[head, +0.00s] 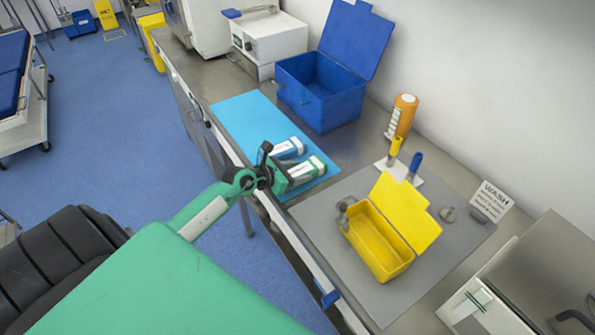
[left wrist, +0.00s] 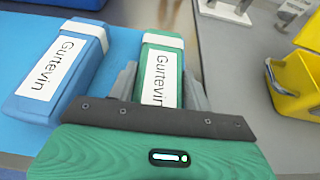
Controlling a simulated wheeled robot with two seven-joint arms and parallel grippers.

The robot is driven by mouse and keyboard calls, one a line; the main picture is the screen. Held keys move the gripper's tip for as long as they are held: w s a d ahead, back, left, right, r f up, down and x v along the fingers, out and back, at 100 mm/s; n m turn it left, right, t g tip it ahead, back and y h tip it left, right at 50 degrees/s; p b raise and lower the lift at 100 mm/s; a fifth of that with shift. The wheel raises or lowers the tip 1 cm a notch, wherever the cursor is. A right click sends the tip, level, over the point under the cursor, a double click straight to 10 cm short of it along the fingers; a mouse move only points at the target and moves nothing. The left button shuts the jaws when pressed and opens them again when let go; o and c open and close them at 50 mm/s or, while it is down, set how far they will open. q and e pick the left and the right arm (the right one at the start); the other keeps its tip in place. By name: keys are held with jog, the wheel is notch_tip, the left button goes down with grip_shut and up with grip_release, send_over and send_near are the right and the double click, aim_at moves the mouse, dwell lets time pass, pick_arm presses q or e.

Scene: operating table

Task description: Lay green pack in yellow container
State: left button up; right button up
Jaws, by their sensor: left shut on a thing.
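The green pack (head: 306,168) has a white label and lies on the blue mat (head: 245,115). My left gripper (head: 286,178) is shut on it. In the left wrist view the green pack (left wrist: 162,62) sits between the two grey fingers of my left gripper (left wrist: 160,88). The yellow container (head: 379,244) stands on the grey mat to the right, with its lid open. Its corner shows at the right of the left wrist view (left wrist: 296,92). My right gripper is not in view.
A blue pack (head: 287,150) lies beside the green one, on its left in the left wrist view. An open blue box (head: 320,92) stands behind. An orange bottle (head: 402,117), handled tools and a WASH sign (head: 491,200) stand near the wall. The grey mat (head: 325,208) has free room left of the container.

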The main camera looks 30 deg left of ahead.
pick_arm(q)
jog(key=shift+f, duration=0.15)
jog(key=o, duration=1.1)
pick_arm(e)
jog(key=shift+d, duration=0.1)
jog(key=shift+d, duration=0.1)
pick_arm(q)
jog(key=shift+r, duration=0.2)
jog(key=shift+s+a, duration=0.2)
jog(key=shift+s, duration=0.15)
jog(key=b+v, duration=0.2)
jog(key=v, duration=0.7)
jog(key=shift+s, duration=0.1)
jog(key=shift+v, duration=1)
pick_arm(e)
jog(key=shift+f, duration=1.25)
pick_arm(q)
jog(key=shift+r, duration=0.15)
